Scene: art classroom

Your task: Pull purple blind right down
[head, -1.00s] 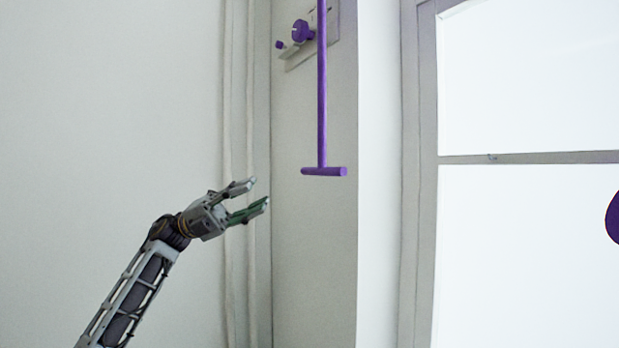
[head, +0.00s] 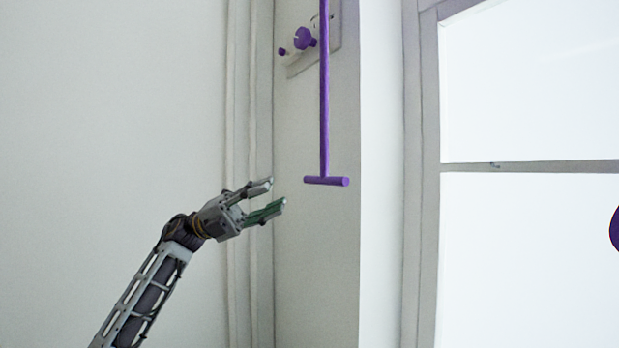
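A purple pull rod (head: 324,95) hangs straight down from above the top edge of the head view. It ends in a short purple crossbar handle (head: 327,181). The upper end of the rod and the blind itself are out of view. My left gripper (head: 275,196) is open and empty, a little left of the handle and slightly below it in the picture, with its fingers pointing right towards it. The fingers do not touch the handle. My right gripper is not in view.
A wall plate with a purple knob (head: 304,38) is behind the rod. A framed window (head: 530,240) fills the right side. Part of a purple round thing (head: 615,231) shows at the right edge. Pipes (head: 236,150) run vertically along the bare wall.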

